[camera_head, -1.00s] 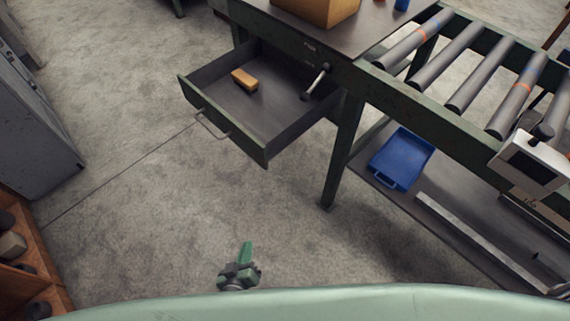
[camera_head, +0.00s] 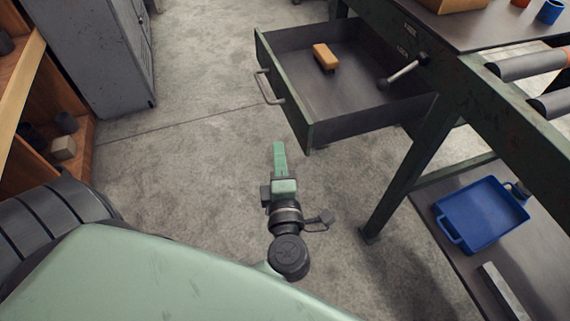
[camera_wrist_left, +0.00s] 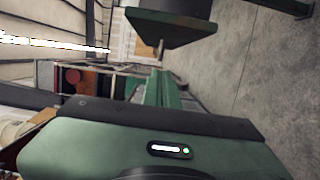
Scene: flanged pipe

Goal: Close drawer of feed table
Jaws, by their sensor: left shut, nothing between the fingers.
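The feed table's drawer (camera_head: 312,134) is pulled well out, with its dark inside in view. A wire handle (camera_head: 266,88) is on its green front. An orange-brown block (camera_head: 324,57) lies inside the drawer. The feed table (camera_head: 437,125) stands at the right, with a lever (camera_head: 405,72) on its frame above the drawer. My left gripper (camera_head: 279,146) is shut and empty, in front of the drawer and apart from it in the head view. In the left wrist view its green fingers (camera_wrist_left: 160,88) point toward a dark green panel (camera_wrist_left: 170,27), likely the drawer front. My right gripper is not in view.
A blue tray (camera_head: 484,214) sits on the table's lower shelf (camera_head: 430,190), near a metal bar (camera_head: 505,292). Rollers (camera_head: 535,65) are at the right. A grey cabinet (camera_head: 95,55) and wooden shelves (camera_head: 75,150) stand at left. Floor left of the drawer is clear.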

